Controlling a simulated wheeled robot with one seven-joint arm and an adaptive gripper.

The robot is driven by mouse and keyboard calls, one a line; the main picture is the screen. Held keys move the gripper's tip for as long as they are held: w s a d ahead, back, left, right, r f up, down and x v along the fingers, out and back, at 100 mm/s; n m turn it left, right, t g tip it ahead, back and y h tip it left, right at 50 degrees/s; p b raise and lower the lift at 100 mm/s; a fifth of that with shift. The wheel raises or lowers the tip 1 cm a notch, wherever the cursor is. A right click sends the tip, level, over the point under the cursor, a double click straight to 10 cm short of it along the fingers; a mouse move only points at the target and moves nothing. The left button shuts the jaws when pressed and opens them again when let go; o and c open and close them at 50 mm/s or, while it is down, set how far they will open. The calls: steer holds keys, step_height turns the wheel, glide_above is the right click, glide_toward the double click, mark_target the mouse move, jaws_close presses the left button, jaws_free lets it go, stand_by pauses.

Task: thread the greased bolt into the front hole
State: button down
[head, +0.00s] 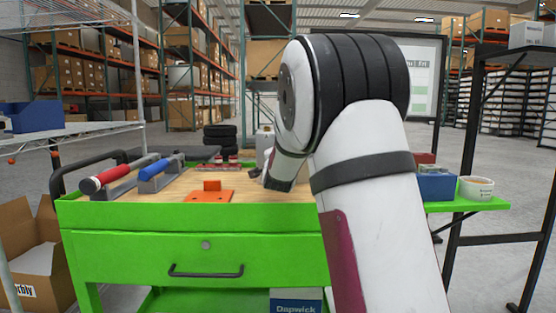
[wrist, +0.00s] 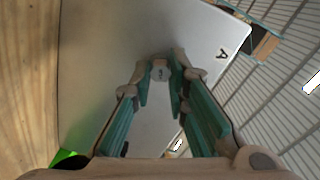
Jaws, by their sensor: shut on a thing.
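In the wrist view my gripper (wrist: 161,84) has its teal-padded fingers closed in on a small pale grey piece (wrist: 160,70), seen end-on, which I take to be the bolt. Its threads and any grease cannot be made out. Beyond the fingertips a smooth grey metal plate (wrist: 105,60), marked with a letter A, fills the middle of the view, tilted in the picture. No hole shows on the visible part of the plate.
The green workbench (head: 190,215) has a wooden top. Red-handled (head: 110,178) and blue-handled (head: 158,172) tools lie at its left, with an orange block on a plate (head: 211,191) nearby. A blue bin (head: 437,187) and white tub (head: 476,188) stand at the right.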

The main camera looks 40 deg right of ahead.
steer(key=shift+d+r, duration=0.15)
steer(key=c, duration=1.5)
jaws_free()
steer(key=shift+o, duration=0.2)
steer(key=v, duration=0.2)
steer(key=shift+s+a, duration=0.15)
steer(key=shift+a, duration=0.1)
steer(key=n+p, duration=0.2)
steer(key=n, duration=0.5)
